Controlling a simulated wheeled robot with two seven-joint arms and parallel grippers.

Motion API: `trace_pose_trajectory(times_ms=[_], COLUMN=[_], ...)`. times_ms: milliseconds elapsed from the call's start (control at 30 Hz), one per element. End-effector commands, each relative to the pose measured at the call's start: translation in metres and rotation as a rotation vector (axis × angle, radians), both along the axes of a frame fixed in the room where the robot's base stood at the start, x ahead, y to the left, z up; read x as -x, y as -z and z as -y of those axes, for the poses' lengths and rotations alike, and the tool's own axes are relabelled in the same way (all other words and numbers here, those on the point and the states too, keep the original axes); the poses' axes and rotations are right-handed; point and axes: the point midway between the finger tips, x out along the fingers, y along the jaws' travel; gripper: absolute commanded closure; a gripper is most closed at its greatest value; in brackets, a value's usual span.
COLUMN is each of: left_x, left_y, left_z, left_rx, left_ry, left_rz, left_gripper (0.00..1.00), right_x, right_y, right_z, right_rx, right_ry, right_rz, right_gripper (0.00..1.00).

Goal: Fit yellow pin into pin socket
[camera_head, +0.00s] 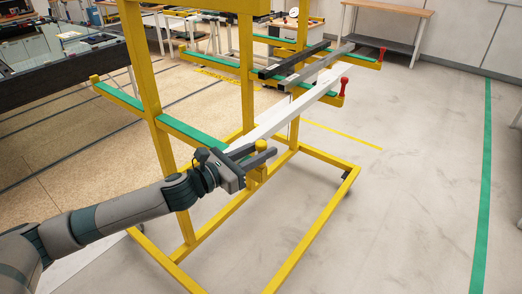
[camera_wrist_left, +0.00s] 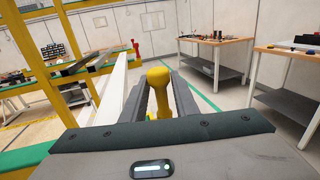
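The yellow pin (camera_head: 261,146) has a rounded knob on top and stands roughly upright between the fingers of my left gripper (camera_head: 256,156). In the left wrist view the yellow pin (camera_wrist_left: 158,78) sits between the two dark fingers (camera_wrist_left: 160,98), which lie close on both sides of it. A yellow end of the rack's lower arm (camera_head: 258,174) shows just under the gripper. The pin's lower end and the socket are hidden by the fingers, so I cannot tell whether the pin is seated. My right gripper is not in view.
The yellow rack (camera_head: 248,75) has green-topped arms. A long white profile (camera_head: 268,122) lies across them beside my gripper, with dark and grey bars behind. Red pins (camera_head: 344,86) stand at other arm ends. The floor to the right is clear; workbenches stand farther back.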

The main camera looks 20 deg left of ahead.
Motion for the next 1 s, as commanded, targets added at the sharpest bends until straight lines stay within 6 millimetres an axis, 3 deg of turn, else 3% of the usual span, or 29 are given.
trace_pose_trajectory(times_ms=[67,567,767,1000], left_x=[0.0,0.008,0.028,0.063], left_y=[0.002,0.006,0.008,0.009], left_z=[0.0,-0.005,-0.018,-0.042], left_rx=[0.001,-0.002,-0.003,-0.004], left_ry=[0.0,-0.001,0.0,-0.001], left_rz=[-0.006,-0.01,-0.011,-0.007], left_gripper=[0.55,0.55,0.55,0.55], right_x=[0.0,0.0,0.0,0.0], right_y=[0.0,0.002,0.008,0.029], right_z=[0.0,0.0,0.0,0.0], right_rx=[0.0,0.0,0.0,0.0], right_ry=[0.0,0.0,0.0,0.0], right_rz=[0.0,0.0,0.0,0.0], right_gripper=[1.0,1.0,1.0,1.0])
